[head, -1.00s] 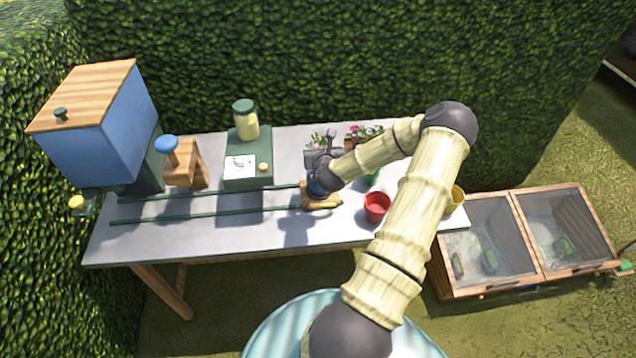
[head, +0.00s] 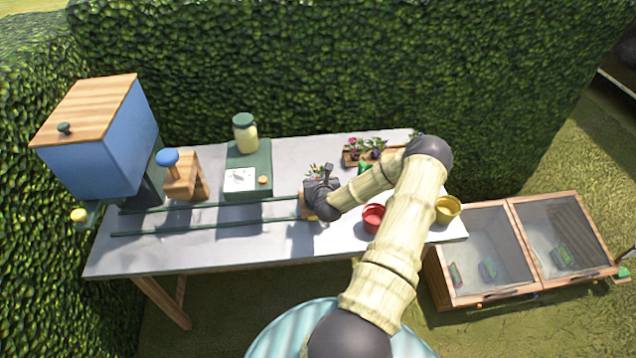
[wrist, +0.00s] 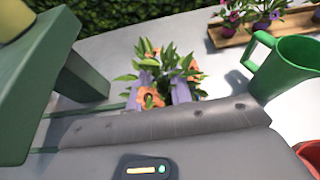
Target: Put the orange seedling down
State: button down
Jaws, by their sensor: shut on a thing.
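The orange seedling (wrist: 180,72) shows in the wrist view as green leaves with orange blooms, right at my gripper's fingers. My gripper (wrist: 166,92) is shut on it, with pale purple-grey fingers on either side of the plant. In the head view my gripper (head: 320,190) is over the wooden carriage (head: 309,207) at the right end of the green rails. Some leaves of the seedling (head: 314,170) show just behind the gripper. The plant's base is hidden, so I cannot tell whether it touches the carriage.
Green rails (head: 210,215) run left along the table (head: 150,250). A green stand (head: 248,175) with a jar is behind them. A wooden tray (head: 350,160) of flowers, a green mug (wrist: 285,65), a red pot (head: 373,218) and a yellow pot (head: 447,209) are to the right.

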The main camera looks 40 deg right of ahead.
jog(key=shift+w+f, duration=0.15)
jog(key=shift+f, duration=1.2)
jog(key=shift+s+d+f, duration=0.15)
jog(key=shift+s, duration=0.1)
jog(key=c, duration=1.5)
grip_release()
jog(key=shift+c, duration=0.2)
jog(key=shift+w+a, duration=0.2)
jog(key=shift+s+r+p, duration=0.15)
jog(key=shift+r+p, duration=0.15)
jog(key=shift+p, duration=0.05)
jog(key=shift+s+f+b, duration=0.1)
jog(key=shift+s+b, duration=0.1)
jog(key=shift+b, duration=0.1)
jog(key=b+v, duration=0.3)
jog(key=v, duration=0.8)
jog(key=shift+s+a+r+b, duration=0.15)
jog(key=shift+s+r+b, duration=0.05)
jog(key=shift+r+b, duration=0.1)
